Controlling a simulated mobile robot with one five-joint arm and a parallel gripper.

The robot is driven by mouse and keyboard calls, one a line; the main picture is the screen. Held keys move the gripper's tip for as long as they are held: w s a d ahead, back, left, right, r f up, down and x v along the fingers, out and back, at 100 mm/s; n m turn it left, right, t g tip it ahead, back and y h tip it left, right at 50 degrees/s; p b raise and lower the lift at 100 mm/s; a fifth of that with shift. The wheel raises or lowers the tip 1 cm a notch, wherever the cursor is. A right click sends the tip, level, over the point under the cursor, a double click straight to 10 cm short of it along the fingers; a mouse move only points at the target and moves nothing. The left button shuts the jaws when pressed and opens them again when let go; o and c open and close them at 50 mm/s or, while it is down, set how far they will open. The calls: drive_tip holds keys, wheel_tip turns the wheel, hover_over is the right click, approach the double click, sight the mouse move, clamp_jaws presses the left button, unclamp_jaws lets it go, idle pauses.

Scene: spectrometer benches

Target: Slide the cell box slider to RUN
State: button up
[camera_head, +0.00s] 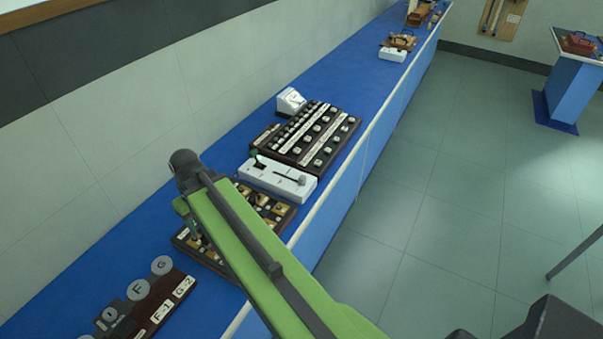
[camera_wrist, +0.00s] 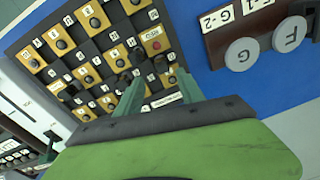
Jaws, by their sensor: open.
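A white box with a slot and a grey slider knob (camera_head: 301,181), which looks like the cell box (camera_head: 270,176), sits on the blue bench beyond my arm in the head view. The knob is at the right end of its slot. A dark lever with a green part stands at the box's left end. Its labels are too small to read. In the wrist view a white box edge (camera_wrist: 22,100) shows at the left. My gripper (camera_wrist: 152,72) is open and empty over a dark board with yellow squares and knobs (camera_wrist: 85,45), apart from the white box.
The knob board (camera_head: 272,207) lies nearer than the white box, partly behind my arm. A large dark knob panel (camera_head: 318,150) and a meter (camera_head: 290,101) stand beyond it. Labelled discs on a rack (camera_head: 165,300) are near left. Open floor (camera_head: 440,220) lies right of the bench.

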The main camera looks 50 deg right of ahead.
drive_tip(key=d+r+t+y+p, duration=0.1)
drive_tip(key=d+r+p, duration=0.3)
drive_tip(key=d, duration=1.3)
drive_tip(key=n+t+p, duration=0.2)
drive_tip(key=t+p, duration=0.1)
drive_tip(key=p, duration=0.1)
approach(303, 177)
drive_tip(key=shift+h, duration=0.3)
drive_tip(key=b+x, duration=0.3)
drive_tip(key=b, duration=0.2)
drive_tip(key=b+x, duration=0.3)
drive_tip(key=b, duration=0.3)
drive_tip(key=b+x, duration=0.3)
drive_tip(key=b, duration=0.2)
drive_tip(key=shift+w+a+f+b, duration=0.1)
drive_tip(key=shift+a+f+b, duration=0.2)
drive_tip(key=shift+b, duration=0.1)
drive_tip(key=shift+r, duration=0.15)
drive_tip(key=shift+c, duration=0.2)
drive_tip(key=c, duration=0.9)
clamp_jaws()
